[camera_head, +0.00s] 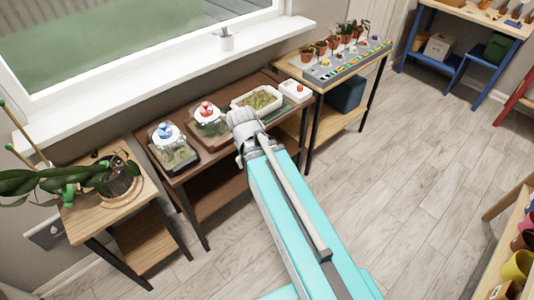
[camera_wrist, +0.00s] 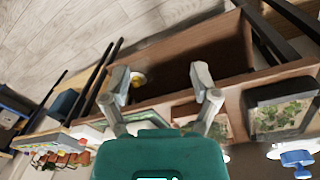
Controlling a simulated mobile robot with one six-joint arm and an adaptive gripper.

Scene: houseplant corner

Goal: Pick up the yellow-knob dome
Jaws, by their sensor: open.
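A small round yellow knob with a pale surround, which looks like part of the yellow-knob dome (camera_wrist: 138,79), shows in the wrist view beside my left-hand fingertip. It seems to lie below the tabletop, by the dark lower shelf; the finger hides part of it. I cannot make it out in the head view. My gripper (camera_wrist: 162,79) is open and empty, fingers well apart, over the front edge of the brown table. In the head view my arm hides the fingers.
A wooden plant stand (camera_head: 91,218) is left, a potted-plant table (camera_head: 322,83) right. The floor in front is clear.

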